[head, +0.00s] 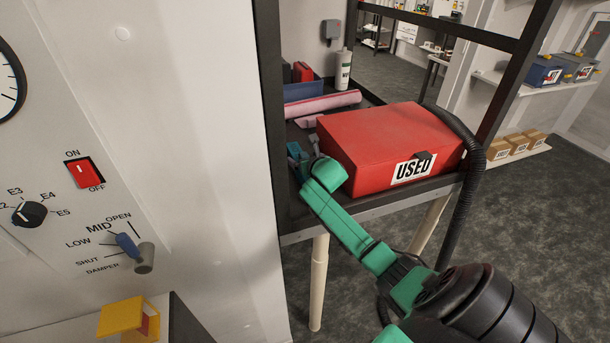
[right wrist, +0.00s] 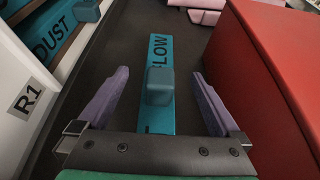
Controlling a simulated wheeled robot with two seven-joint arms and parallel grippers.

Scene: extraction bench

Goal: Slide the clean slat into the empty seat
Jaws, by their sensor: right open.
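A teal slat (right wrist: 155,105) with a block-shaped knob and lettering that reads like "LOW" lies on the dark bench top, partly hidden by my gripper's body. My right gripper (right wrist: 160,75) is open, its two purple fingers on either side of the slat and knob, apart from both. In the head view my right gripper (head: 300,160) is at the bench's left end, mostly hidden behind its own green wrist. A teal slat marked "DUST" (right wrist: 52,40) sits in the white, R1-labelled housing at the left of the wrist view. No empty seat can be made out clearly. My left gripper is not in view.
A red box (head: 390,145) marked "USED" stands close to the right of my gripper. Pink rolls (head: 321,106), a blue bin (head: 304,91) and a white bottle (head: 344,70) are farther back. A dark upright post (head: 270,100) stands at the bench's left.

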